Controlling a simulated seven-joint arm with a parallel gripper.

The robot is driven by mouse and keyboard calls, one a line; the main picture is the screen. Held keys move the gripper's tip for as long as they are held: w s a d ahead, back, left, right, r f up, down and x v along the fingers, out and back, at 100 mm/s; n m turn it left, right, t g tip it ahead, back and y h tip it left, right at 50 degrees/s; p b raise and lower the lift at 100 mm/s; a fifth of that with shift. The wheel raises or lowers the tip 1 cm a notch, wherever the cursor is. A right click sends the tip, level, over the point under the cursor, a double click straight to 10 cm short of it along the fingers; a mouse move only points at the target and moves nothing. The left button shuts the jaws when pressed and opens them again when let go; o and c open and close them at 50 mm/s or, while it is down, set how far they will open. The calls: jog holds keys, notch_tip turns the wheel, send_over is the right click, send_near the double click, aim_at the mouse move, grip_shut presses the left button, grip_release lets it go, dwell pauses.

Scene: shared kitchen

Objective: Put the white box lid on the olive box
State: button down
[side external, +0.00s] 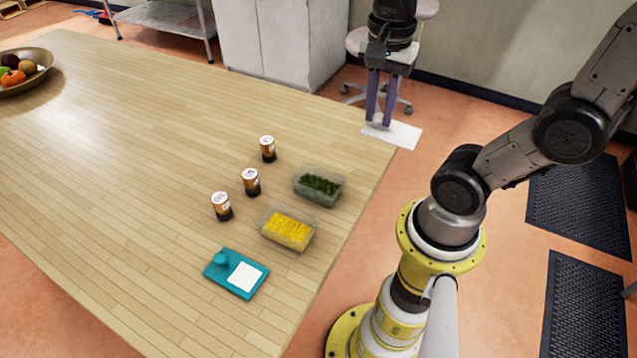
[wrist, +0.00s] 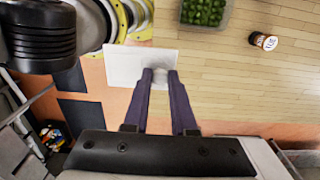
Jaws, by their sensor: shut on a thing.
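The white box lid (side external: 405,135) is a flat white plate near the table's far right edge in the side view. It also shows in the wrist view (wrist: 125,66). My gripper (side external: 377,122) has its purple fingers shut on the lid's inner part, and the lid sticks out past them. The wrist view shows the fingertips (wrist: 160,73) against the lid. The olive box (side external: 313,201) is a clear, open container with green contents, standing on the table left of and nearer than the lid. Part of it shows at the top of the wrist view (wrist: 203,30). The lid is apart from it.
A clear box with yellow contents (side external: 284,243) stands beside the olive box. Three brown jars (side external: 268,149) (side external: 251,182) (side external: 221,206) stand to the left. A teal tray (side external: 222,277) with a white square lies in front. A fruit bowl (side external: 40,72) is far left. The table's middle is clear.

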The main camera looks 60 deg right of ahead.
jog(key=shift+s+m, duration=0.2)
jog(key=shift+m, duration=0.1)
jog(key=s+a+r, duration=0.3)
jog(key=a+r, duration=0.1)
jog(key=a, duration=0.1)
jog(key=shift+w+a+f, duration=0.5)
jog(key=shift+w+f, duration=1.55)
jog(key=shift+w, duration=0.25)
jog(key=shift+w+a+f, duration=0.45)
jog(key=shift+w+f, duration=1.65)
jog(key=shift+w, duration=0.15)
jog(key=shift+w+a+f, duration=0.5)
jog(key=shift+w+f, duration=1.55)
jog(key=shift+w, duration=0.25)
jog(key=shift+f, duration=0.4)
